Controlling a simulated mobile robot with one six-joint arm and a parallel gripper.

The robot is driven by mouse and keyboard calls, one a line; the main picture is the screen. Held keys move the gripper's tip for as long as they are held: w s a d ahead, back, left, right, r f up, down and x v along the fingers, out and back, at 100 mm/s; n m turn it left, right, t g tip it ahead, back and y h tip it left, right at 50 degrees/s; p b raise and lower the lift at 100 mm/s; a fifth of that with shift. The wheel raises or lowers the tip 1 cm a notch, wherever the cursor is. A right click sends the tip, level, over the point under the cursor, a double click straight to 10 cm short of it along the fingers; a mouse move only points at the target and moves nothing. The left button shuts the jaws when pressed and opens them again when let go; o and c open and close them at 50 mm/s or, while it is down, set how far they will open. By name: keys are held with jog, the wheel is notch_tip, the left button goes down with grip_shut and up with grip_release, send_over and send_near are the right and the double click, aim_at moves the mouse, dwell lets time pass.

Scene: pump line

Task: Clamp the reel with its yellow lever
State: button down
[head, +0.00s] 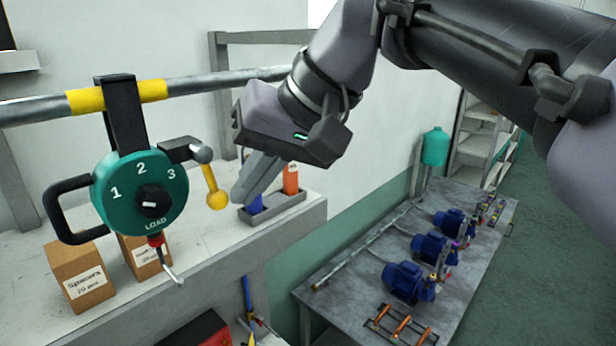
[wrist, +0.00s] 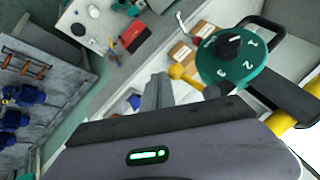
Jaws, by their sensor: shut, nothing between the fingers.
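The teal reel (head: 140,192) hangs from a black bracket on a grey rail with yellow bands, marked 1, 2, 3 and LOAD around a black knob (head: 152,202). Its yellow lever (head: 213,187) hangs down from a pivot at the reel's right side, with a ball at its lower end. In the wrist view the reel (wrist: 232,62) is upside down, and the lever (wrist: 185,77) shows left of it. My gripper (head: 240,196) is shut and empty, just right of the lever's ball, with a small gap apparent. It also shows in the wrist view (wrist: 158,80).
Cardboard boxes (head: 78,277) stand on the bench under the reel. A grey tray (head: 272,207) with an orange bottle (head: 291,178) is behind my gripper. A lower table (head: 345,290) with several blue pumps (head: 405,281) stands at right. A black handle (head: 62,212) juts from the reel's left.

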jog(key=shift+s+a+f+g+y, duration=0.25)
jog(key=shift+s+g+y, duration=0.15)
jog(key=shift+s+y, duration=0.15)
jog(key=shift+d+r, duration=0.1)
